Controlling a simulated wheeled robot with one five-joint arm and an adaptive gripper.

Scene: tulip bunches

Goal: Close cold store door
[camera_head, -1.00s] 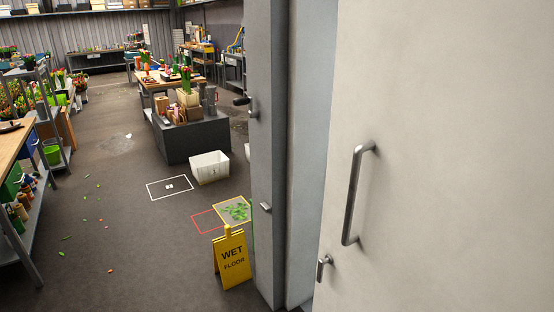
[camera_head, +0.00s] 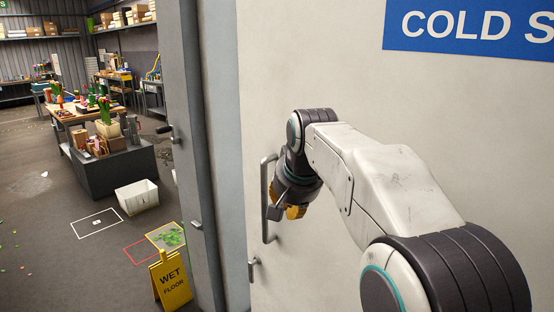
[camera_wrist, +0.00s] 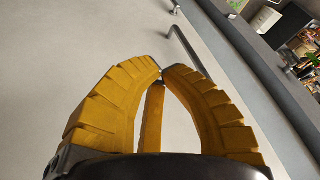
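The cold store door (camera_head: 350,110) is a pale panel filling the right of the head view, with a blue "COLD S" sign (camera_head: 470,28) cut off by the frame edge. Its left edge is close to the grey door frame (camera_head: 185,130); I cannot tell whether it is fully shut. A vertical metal bar handle (camera_head: 265,200) is on the door, and a small latch (camera_head: 252,268) is below it. My gripper (camera_head: 290,212) is in front of the door, just right of the handle. In the wrist view, its yellow fingertips (camera_wrist: 161,70) meet, with the handle (camera_wrist: 184,47) beyond them.
A yellow wet floor sign (camera_head: 170,280) stands left of the door frame. A white bin (camera_head: 137,197), floor markings (camera_head: 97,223) and a workbench (camera_head: 75,112) are farther back. The floor at left is mostly clear, with scattered scraps.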

